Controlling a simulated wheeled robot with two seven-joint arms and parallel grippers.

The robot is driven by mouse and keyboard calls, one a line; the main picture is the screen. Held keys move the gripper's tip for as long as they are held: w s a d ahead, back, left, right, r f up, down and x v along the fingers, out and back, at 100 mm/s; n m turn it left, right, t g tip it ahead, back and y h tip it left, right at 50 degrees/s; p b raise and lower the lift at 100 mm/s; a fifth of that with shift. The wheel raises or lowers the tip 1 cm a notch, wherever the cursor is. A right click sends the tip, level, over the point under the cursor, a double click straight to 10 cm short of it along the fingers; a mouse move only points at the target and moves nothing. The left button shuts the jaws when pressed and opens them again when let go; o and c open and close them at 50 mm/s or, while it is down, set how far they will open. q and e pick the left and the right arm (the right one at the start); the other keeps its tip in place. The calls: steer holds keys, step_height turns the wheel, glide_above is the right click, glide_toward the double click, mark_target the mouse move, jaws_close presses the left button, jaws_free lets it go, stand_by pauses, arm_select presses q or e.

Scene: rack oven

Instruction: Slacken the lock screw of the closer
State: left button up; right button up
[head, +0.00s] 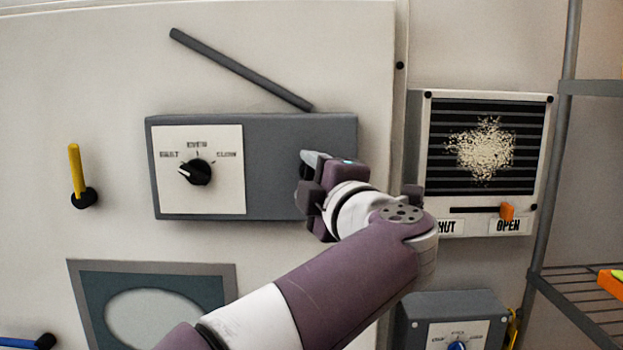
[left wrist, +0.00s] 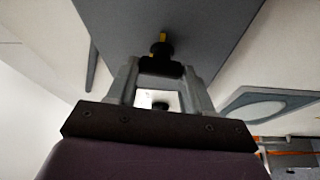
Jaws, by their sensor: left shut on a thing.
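The closer (head: 285,150) is a grey box on the pale door, with a rod slanting up to the left above it. Its white plate (head: 230,140) carries a black dial (head: 196,172) marked FAST, EVEN and SLOW; the white mark on the dial points left. My left gripper (head: 306,180) is at the right part of the box and hides what it holds in the head view. In the left wrist view, my left gripper (left wrist: 161,70) is shut on a small black screw knob (left wrist: 159,49) with a yellow mark, standing out from the grey face. My right gripper is not in view.
A yellow handle (head: 75,168) stands out at the left. An oval window (head: 155,312) is below the closer. Right of the door are a louvred vent (head: 437,150) with an orange slider (head: 507,211), a grey dial box (head: 410,315) and a wire rack (head: 570,285).

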arm_select(q)
steer(key=shift+f, duration=0.1)
steer(key=o, duration=1)
steer(key=shift+o, duration=0.2)
steer(key=b+v, duration=0.5)
steer(key=v, duration=0.7)
steer(key=shift+s+d, duration=0.2)
steer(key=shift+s, duration=0.05)
